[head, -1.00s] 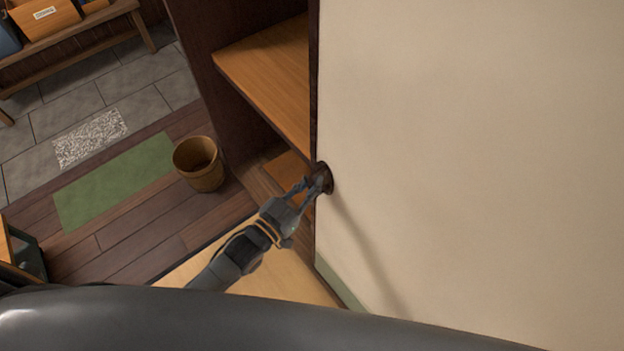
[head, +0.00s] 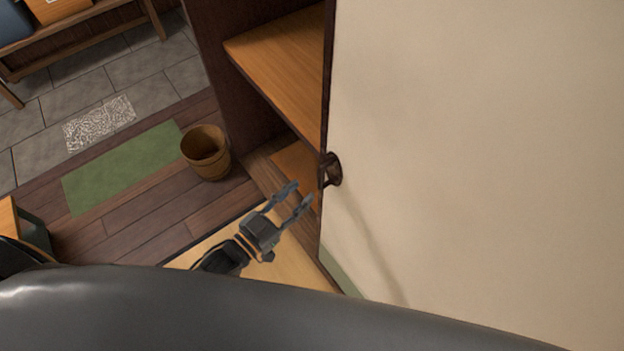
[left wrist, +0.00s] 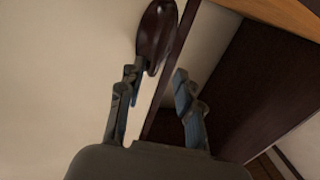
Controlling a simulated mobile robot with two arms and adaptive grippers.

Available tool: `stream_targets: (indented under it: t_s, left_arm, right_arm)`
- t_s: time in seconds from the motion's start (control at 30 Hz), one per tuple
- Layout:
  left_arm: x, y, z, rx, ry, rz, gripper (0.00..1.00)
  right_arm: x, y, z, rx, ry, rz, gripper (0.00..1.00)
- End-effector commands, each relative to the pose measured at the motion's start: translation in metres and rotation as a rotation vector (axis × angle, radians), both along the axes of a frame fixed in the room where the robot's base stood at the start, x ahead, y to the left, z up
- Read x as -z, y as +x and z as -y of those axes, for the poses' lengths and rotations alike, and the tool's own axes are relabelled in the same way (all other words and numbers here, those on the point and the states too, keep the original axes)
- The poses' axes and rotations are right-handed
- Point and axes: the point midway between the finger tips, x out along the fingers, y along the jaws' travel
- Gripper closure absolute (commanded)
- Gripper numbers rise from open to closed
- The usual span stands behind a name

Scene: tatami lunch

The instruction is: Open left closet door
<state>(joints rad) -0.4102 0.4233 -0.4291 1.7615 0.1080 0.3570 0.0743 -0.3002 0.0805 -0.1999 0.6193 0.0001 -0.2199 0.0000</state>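The cream closet door (head: 470,150) fills the right of the head view, with a dark edge on its left side. Its round dark brown handle (head: 333,170) sits near that edge. The closet is open left of the door edge, and wooden shelves (head: 280,75) show inside. My left gripper (head: 300,195) is open and empty, a little below and left of the handle, apart from it. In the left wrist view the handle (left wrist: 157,35) is ahead of the parted fingers (left wrist: 155,80), nearer the left finger. My right gripper is not in view.
A wooden bucket (head: 206,153) stands on the plank floor beside the closet. A green mat (head: 122,165) and a speckled mat (head: 100,122) lie further left. A wooden bench (head: 80,45) with boxes is at the top left.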

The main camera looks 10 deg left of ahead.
Motion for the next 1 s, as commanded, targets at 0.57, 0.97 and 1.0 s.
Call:
stream_targets:
  t_s: [0.57, 0.97, 1.0]
  left_arm:
    - [0.0, -0.042, -0.025, -0.001, -0.001, 0.001, 0.65]
    - [0.001, -0.041, -0.025, -0.002, 0.001, -0.002, 0.65]
    - [0.005, -0.041, -0.026, -0.005, 0.006, -0.008, 0.65]
  right_arm:
    - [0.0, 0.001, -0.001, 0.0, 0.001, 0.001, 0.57]
    - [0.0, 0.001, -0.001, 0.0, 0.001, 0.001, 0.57]
    - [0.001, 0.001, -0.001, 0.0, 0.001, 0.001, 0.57]
